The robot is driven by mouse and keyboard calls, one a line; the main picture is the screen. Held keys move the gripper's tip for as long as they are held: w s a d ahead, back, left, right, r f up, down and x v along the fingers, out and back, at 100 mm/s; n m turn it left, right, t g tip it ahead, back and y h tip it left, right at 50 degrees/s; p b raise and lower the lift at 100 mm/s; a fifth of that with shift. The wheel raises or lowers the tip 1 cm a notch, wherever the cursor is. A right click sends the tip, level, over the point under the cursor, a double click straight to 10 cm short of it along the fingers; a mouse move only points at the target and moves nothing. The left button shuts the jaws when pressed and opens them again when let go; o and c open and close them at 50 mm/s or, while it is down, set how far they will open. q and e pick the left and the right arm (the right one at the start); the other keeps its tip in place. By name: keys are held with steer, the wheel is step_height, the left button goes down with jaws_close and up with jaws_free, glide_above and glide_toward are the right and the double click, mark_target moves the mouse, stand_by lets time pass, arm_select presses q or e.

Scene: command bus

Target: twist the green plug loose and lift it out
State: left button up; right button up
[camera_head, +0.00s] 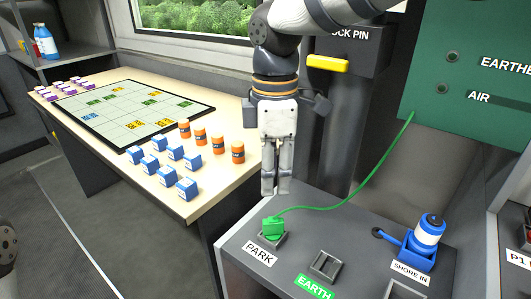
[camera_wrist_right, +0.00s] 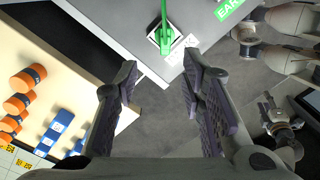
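The green plug (camera_head: 274,228) sits in the socket marked PARK (camera_head: 262,243) on the grey console. A green cable runs from it up to the green panel. The plug also shows in the right wrist view (camera_wrist_right: 164,38), at the top centre in its square socket. My right gripper (camera_head: 277,192) points down just above and apart from the plug. Its fingers are spread with nothing between them in the wrist view (camera_wrist_right: 161,70). My left gripper does not show clearly; only a bit of my arm shows at the left edge of the head view.
An empty socket marked EARTH (camera_head: 326,266) lies right of the plug. A blue shore connector (camera_head: 426,236) stands further right. The green panel (camera_head: 465,70) rises behind. A table (camera_head: 225,183) with blue blocks and orange cylinders is at left. A yellow lock pin (camera_head: 328,64) is behind my right arm.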

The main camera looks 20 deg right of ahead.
mark_target(273, 218)
steer(key=f, duration=1.1)
steer(key=shift+s+f, duration=0.2)
steer(key=shift+s, duration=0.2)
jaws_close()
